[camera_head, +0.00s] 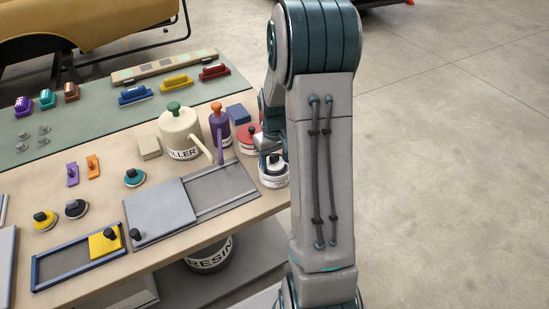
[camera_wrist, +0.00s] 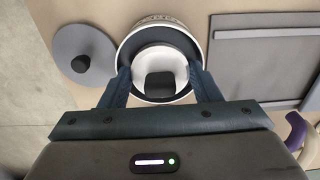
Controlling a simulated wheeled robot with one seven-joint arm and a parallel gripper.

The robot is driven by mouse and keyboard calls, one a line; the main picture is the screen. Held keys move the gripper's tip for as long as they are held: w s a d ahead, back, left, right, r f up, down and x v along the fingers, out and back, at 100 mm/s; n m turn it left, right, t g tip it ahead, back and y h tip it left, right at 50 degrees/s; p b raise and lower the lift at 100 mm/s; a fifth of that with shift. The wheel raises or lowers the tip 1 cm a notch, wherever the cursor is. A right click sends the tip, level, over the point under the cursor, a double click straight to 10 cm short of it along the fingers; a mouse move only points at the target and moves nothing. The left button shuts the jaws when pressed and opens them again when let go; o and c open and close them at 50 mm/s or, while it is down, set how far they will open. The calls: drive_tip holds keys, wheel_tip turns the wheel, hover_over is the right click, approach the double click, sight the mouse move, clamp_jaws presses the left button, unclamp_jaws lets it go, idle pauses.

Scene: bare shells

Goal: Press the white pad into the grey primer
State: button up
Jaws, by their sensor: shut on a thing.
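In the wrist view, my gripper (camera_wrist: 160,84) is shut on the black knob of the round white pad (camera_wrist: 160,58). The pad sits inside the outline of a round white tin (camera_wrist: 161,20). A dark grey ring, the grey primer (camera_wrist: 131,50), shows around the pad. From above I cannot tell whether the pad touches the primer or hangs just over it. In the head view, the white tin (camera_head: 274,181) stands near the table's right edge under my gripper (camera_head: 272,150). My arm hides part of this spot, and the tin's label is only partly visible.
A grey lid with a black knob (camera_wrist: 82,54) lies left of the tin in the wrist view. A grey framed tray (camera_wrist: 262,62) lies to the right. In the head view, a red-topped tin (camera_head: 249,138), a purple bottle (camera_head: 220,130) and a cream filler can (camera_head: 183,136) stand close by.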

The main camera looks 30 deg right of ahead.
sight(274, 155)
drive_tip(key=shift+r+p, duration=1.95)
drive_tip(key=shift+r, duration=1.4)
drive_tip(key=shift+w, duration=0.1)
